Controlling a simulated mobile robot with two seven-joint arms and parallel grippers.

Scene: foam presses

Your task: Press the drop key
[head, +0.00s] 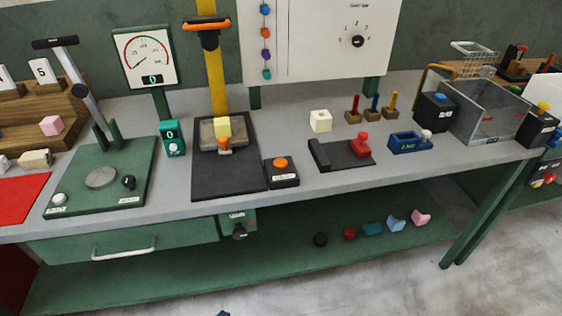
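Several push keys show on the bench in the head view, and their labels are too small to read, so I cannot tell for sure which one is the drop key. One candidate is a black box with an orange button (281,164), right of a yellow column (217,70). The column rises behind a black base plate (215,187) and carries an orange-and-black carriage (207,30) high up. A pale yellow block (222,128) sits on the grey plate at the column's foot.
A green press (97,185) with a raised lever stands left. A black slide with a red knob (361,147), a blue device (410,143) and a grey bin (485,112) stand right. The grey bench (330,185) is clear along its front edge.

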